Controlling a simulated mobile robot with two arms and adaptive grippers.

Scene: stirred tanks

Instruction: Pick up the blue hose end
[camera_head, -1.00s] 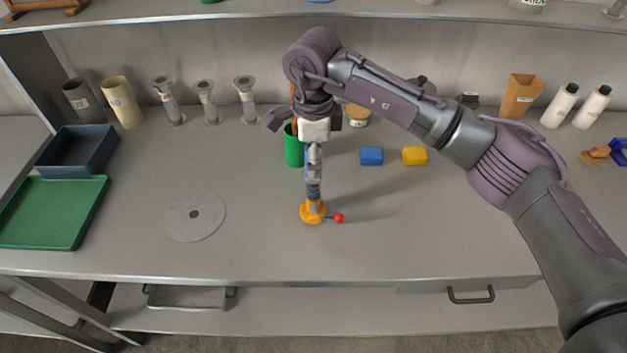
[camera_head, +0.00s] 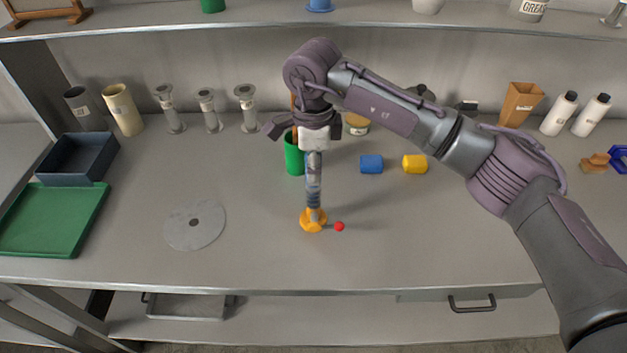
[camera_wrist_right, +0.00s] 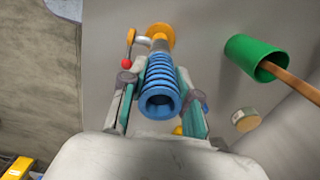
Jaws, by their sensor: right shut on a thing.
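The blue hose end (camera_wrist_right: 160,88) is a ribbed blue tube with an open round mouth facing the right wrist camera. It stands between the two fingers of my right gripper (camera_head: 314,178), which is shut on it. In the head view the gripper points down and mostly hides the hose end. Directly below is an orange fitting (camera_head: 313,221) on the bench, also in the right wrist view (camera_wrist_right: 159,37). I cannot tell whether hose end and fitting touch. My left gripper is not in view.
A green cup (camera_head: 294,155) stands close behind the gripper. A blue block (camera_head: 371,164) and a yellow block (camera_head: 415,164) lie to its right. A grey disc (camera_head: 194,225) lies left, with a green tray (camera_head: 55,222) farther left. The front right bench is clear.

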